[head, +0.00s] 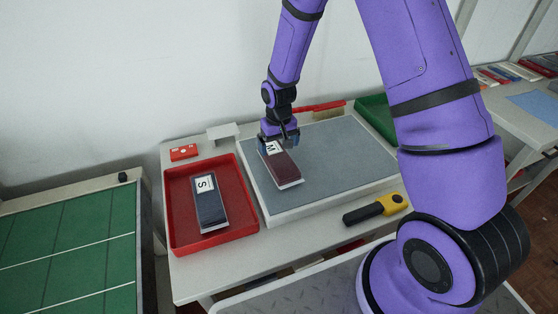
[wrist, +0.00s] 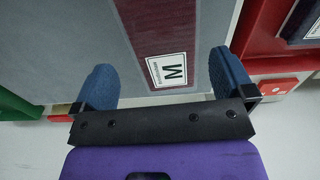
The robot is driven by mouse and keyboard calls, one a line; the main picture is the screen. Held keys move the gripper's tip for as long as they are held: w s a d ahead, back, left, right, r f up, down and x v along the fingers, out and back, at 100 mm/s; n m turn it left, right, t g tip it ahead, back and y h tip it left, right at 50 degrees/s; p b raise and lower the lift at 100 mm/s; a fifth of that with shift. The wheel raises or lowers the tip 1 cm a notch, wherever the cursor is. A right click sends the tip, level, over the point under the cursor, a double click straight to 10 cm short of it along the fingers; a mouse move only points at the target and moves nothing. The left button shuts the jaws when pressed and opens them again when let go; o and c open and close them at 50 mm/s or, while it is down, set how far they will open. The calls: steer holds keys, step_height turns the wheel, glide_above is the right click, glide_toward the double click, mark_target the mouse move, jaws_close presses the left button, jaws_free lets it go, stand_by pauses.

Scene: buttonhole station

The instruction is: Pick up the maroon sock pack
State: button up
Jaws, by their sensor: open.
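The maroon sock pack (head: 285,169) lies on the grey mat of the raised board (head: 335,155), with a white label marked M at its far end. In the wrist view the maroon sock pack (wrist: 158,30) runs between the two blue fingers, its label close to the palm. My gripper (head: 279,140) is at the labelled end of the pack, fingers apart. In the wrist view my gripper (wrist: 165,82) is open, with a gap on each side of the pack. I cannot tell how far the fingertips are above the mat.
A red tray (head: 249,215) to the left holds a navy pack (head: 210,212) marked S. A yellow and black tool (head: 376,209) lies at the front right of the board. A red brush (head: 320,107) and a green tray (head: 378,113) are behind. A small red box (head: 184,152) stands back left.

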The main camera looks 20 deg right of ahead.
mark_target(278, 156)
steer(key=shift+s+a+f, duration=0.1)
steer(key=shift+a+f, duration=0.05)
steer(key=shift+f, duration=2.65)
steer(key=c, duration=0.7)
